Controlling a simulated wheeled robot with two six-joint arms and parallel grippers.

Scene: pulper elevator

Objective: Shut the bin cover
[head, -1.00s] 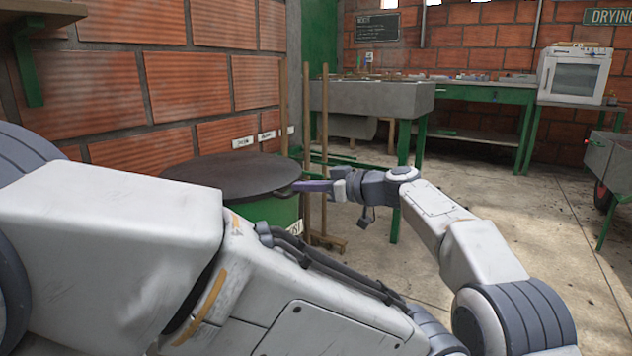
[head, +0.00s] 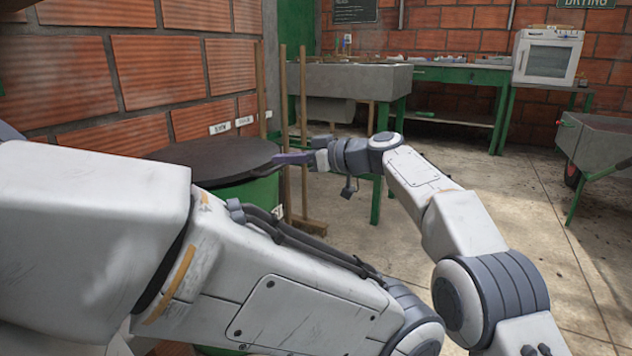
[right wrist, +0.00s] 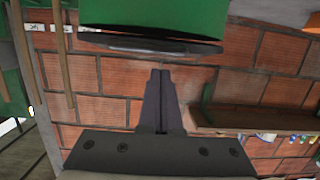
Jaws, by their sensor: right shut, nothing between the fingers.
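The green bin (head: 255,194) stands against the brick wall at left of the head view, partly hidden by my left arm. Its dark round cover (head: 205,158) lies nearly flat over the top. In the right wrist view, the bin (right wrist: 150,14) hangs upside down at the top, with the cover (right wrist: 180,44) at its mouth. I cannot tell whether the cover sits fully down. My right gripper (head: 284,159) is shut and empty at the cover's right edge; I cannot tell if it touches. Its fingers (right wrist: 160,82) are together in the wrist view. My left gripper is out of sight.
Wooden poles (head: 303,125) stand just behind the bin, close to my right gripper. A grey sink (head: 350,80) and a green table (head: 450,75) line the back. A wheelbarrow (head: 600,145) stands at right. The concrete floor between is clear.

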